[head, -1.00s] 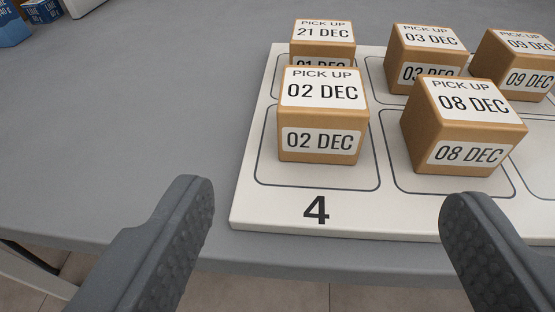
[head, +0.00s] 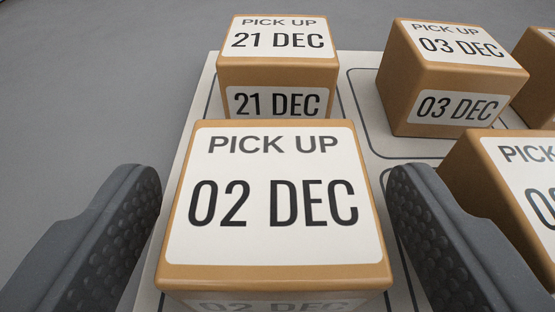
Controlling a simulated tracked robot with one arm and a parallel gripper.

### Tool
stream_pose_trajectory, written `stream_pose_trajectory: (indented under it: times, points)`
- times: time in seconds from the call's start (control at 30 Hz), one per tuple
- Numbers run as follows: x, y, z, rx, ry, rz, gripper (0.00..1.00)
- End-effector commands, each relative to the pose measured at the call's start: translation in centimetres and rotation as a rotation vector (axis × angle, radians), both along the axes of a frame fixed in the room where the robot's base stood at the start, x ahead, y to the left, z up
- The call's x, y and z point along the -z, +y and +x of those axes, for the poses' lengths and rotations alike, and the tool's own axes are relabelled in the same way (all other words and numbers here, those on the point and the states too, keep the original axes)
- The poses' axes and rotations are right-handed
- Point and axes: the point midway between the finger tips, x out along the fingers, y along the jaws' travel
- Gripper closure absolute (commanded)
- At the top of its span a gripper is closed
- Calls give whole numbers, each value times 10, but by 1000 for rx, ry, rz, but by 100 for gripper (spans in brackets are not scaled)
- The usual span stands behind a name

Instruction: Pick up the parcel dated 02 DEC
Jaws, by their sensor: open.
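The parcel dated 02 DEC (head: 273,272) is a brown box with a white label on top, large in the lower middle of the head view. Its front face is cut off by the bottom edge. My gripper (head: 275,190) is open, with one dark ridged finger on the left of this parcel and one on the right. A narrow gap shows between each finger and the box, so neither visibly touches it.
The 21 DEC parcel (head: 278,70) stands right behind. The 03 DEC parcel (head: 455,75) is at the back right. Another parcel (head: 480,185), partly cut off, sits close by the right finger. They stand on a white board (head: 360,62) with outlined cells. The grey counter (head: 100,90) is clear at left.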

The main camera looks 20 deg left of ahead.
Motion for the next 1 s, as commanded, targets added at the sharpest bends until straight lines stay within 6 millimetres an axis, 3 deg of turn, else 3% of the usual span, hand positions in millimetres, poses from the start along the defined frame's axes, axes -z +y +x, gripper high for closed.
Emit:
stream_pose_trajectory:
  times: [0.3,0.6,0.67,0.8,1.0]
  points:
    - [13,8,28,-1,3,-3,29]
    - [13,8,30,-1,5,-1,29]
    - [13,8,30,-1,5,-1,43]
    - [13,8,30,-1,5,-2,79]
    - [13,9,30,-1,5,-2,79]
